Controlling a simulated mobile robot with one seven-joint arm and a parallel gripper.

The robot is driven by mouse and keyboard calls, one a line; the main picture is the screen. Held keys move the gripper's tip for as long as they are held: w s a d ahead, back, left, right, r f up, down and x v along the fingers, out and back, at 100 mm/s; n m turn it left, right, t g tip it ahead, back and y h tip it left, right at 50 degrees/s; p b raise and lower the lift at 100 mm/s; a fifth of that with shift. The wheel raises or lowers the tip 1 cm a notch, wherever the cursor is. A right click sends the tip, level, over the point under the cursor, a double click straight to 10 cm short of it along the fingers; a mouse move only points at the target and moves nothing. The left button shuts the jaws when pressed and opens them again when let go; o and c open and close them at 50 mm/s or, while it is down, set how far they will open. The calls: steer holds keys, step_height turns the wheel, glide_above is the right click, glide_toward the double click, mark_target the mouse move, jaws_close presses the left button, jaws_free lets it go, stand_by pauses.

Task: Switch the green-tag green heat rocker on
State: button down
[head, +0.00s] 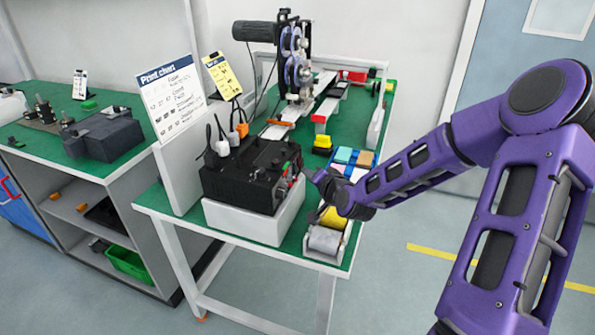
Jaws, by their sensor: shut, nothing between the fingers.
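A black control box (240,184) sits on a white block at the front of the green table. Small red and green parts (286,167) show on its right side. They are too small to tell which one is the green-tag green heat rocker or how it is set. My purple arm reaches in from the right. My gripper (309,175) is shut and empty, close to the box's right side. I cannot tell whether it touches the box. The wrist and gripper hide part of that side.
A white print chart (170,95) and a yellow card (222,75) stand behind the box. A machine with reels (292,60) stands at the back. Colored blocks (352,156) and rolls (325,238) lie right of the box. A second bench (90,165) stands left.

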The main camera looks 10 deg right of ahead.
steer(key=shift+w+a, duration=0.3)
steer(key=shift+a, duration=0.15)
stand_by(0.6)
steer(key=shift+d, duration=0.1)
steer(key=shift+s+d, duration=0.4)
steer(key=shift+d, duration=0.15)
stand_by(0.3)
steer(key=shift+s+d+r+p, duration=0.25)
steer(key=shift+s+d+p, duration=0.25)
steer(key=shift+d, duration=0.3)
steer(key=shift+s+d+r+p, duration=0.2)
steer(key=shift+s+d+p, duration=0.3)
steer(key=shift+d, duration=0.25)
steer(key=shift+s+d, duration=0.35)
steer(key=shift+d, duration=0.2)
